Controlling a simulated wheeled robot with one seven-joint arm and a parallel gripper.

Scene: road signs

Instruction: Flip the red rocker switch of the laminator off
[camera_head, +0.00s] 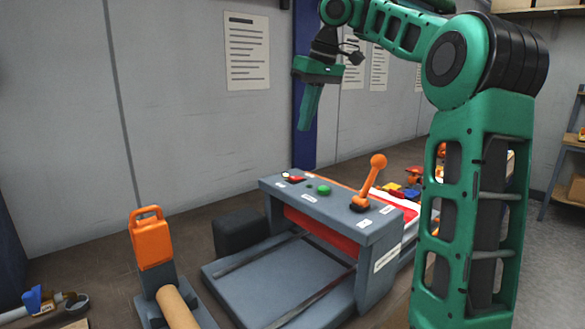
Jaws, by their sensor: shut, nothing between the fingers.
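The laminator (345,225) is a grey machine with a flat top panel, standing right of centre. Its small red rocker switch (294,178) sits at the left end of the top panel. A green button (323,189) and an orange-knobbed lever (371,180) stand to its right on the same panel. My gripper (304,128) is shut and empty, pointing down. In the picture it is above the red switch and apart from it. The exact distance in depth cannot be told. The switch's tilt is too small to read.
A grey bed (270,283) extends in front of the laminator. An orange-handled block (151,243) and a tan roller (177,307) stand at front left. A dark box (235,231) is beside the bed. Colourful items (402,190) lie behind the lever. A blue post (306,40) stands behind my gripper.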

